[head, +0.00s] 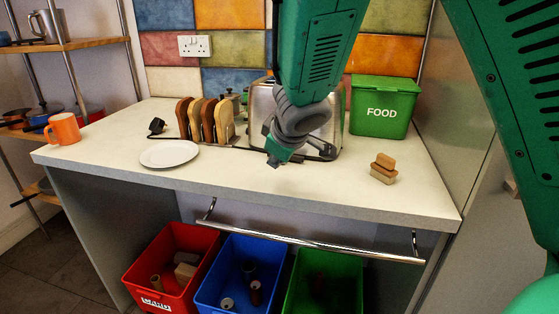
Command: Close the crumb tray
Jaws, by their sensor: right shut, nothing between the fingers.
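A silver toaster (333,118) stands on the worktop near the back wall, largely covered by my right arm. A dark strip (325,151) shows low at its front right, by the base. It may be the crumb tray or its edge; I cannot tell how far out it sits. My right gripper (273,158) points down in front of the toaster's lower front, shut and empty. Whether it touches the toaster or tray is unclear, as the hand hides that spot. My left gripper is out of view.
A rack of bread slices (208,120), a white plate (169,153) and an orange mug (63,129) are left on the worktop (230,174). A rail (310,244) and coloured bins are below.

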